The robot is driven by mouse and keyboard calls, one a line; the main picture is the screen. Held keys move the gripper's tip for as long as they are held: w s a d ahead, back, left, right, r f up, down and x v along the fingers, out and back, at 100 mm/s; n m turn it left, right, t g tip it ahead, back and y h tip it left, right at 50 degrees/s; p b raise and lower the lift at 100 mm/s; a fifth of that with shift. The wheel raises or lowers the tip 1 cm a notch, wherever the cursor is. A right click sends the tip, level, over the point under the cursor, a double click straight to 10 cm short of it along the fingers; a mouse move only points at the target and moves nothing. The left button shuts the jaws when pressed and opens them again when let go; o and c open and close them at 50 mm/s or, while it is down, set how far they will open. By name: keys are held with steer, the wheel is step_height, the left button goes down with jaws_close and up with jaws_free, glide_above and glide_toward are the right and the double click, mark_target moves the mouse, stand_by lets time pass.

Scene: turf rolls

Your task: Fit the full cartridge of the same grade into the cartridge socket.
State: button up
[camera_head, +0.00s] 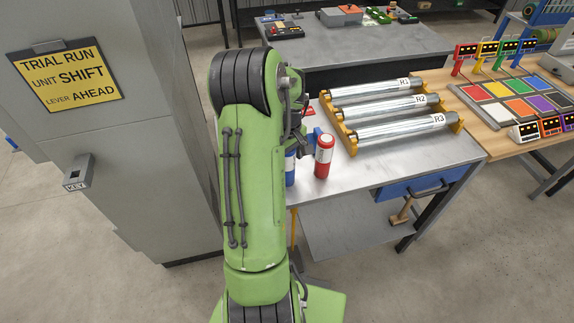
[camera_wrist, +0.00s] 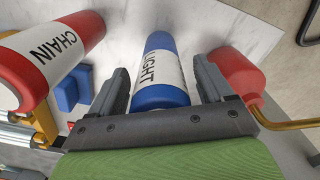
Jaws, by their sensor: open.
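A blue cartridge (camera_wrist: 162,58) with a white LIGHT label is between the fingers of my open gripper (camera_wrist: 161,80) in the wrist view, with small gaps beside it. In the head view that blue cartridge (camera_head: 290,168) is mostly hidden behind my arm. A red cartridge (camera_wrist: 77,32) with a white CHAIN label is left of the gripper in the wrist view. In the head view the red cartridge (camera_head: 324,158) stands upright on the near edge of the metal table. I cannot make out the cartridge socket for sure. How full the cartridges are does not show.
A red container (camera_wrist: 236,70) with a brass tube is close to the right finger. A small blue block (camera_wrist: 71,88) is at left. Metal rollers (camera_head: 380,107) lie in a yellow-ended rack on the metal table (camera_head: 392,160). A grey cabinet (camera_head: 110,150) stands left.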

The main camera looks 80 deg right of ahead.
steer(key=shift+r, duration=0.1)
steer(key=c, duration=1.5)
